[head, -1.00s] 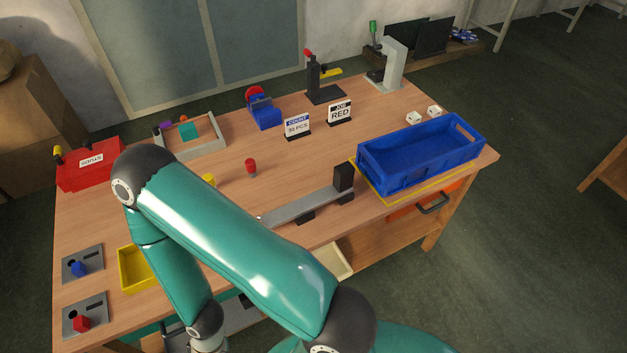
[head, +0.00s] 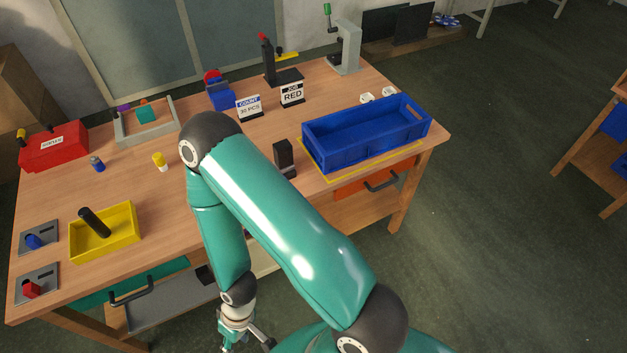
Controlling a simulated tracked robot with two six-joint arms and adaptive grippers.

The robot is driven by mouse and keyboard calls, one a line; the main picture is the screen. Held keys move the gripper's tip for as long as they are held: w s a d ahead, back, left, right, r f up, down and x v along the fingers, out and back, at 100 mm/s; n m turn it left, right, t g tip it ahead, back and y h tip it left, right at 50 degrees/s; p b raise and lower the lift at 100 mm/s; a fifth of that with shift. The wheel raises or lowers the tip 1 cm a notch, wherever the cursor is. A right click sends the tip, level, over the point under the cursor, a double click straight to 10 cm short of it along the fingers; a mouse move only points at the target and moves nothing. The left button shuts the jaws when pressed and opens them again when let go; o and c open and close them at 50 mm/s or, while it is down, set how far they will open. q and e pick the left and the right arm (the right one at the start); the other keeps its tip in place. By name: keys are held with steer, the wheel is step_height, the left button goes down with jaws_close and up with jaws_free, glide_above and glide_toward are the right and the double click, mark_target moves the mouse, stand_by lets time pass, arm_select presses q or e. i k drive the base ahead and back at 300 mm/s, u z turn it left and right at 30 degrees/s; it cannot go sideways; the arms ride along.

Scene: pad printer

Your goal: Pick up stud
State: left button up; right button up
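No part is labelled as a stud. Small upright pieces that may be studs stand on the bench: a blue one (head: 97,164) with a grey top, and a yellow one (head: 160,161) with a white lower part. No red upright piece shows now; my arm covers part of the bench. My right gripper (head: 243,341) is low at the bottom edge, in front of the bench and apart from these pieces. Its fingertips are cut off, so its opening and any load cannot be told. My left gripper is out of view.
A yellow tray (head: 128,226) holding a dark cylinder (head: 95,222) sits front left, beside two grey plates with blue and red pieces. A blue crate (head: 365,146) stands right. Signs reading COUNT 30 PCS and JOB RED (head: 292,94) stand behind.

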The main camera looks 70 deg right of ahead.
mark_target(159, 159)
steer(key=z, duration=0.2)
steer(key=k, duration=0.6)
steer(key=z, duration=1)
steer(key=i, duration=1.2)
steer(key=z, duration=0.8)
steer(key=k, duration=0.75)
steer(key=u, duration=0.15)
steer(key=i, duration=0.5)
steer(key=u, duration=0.1)
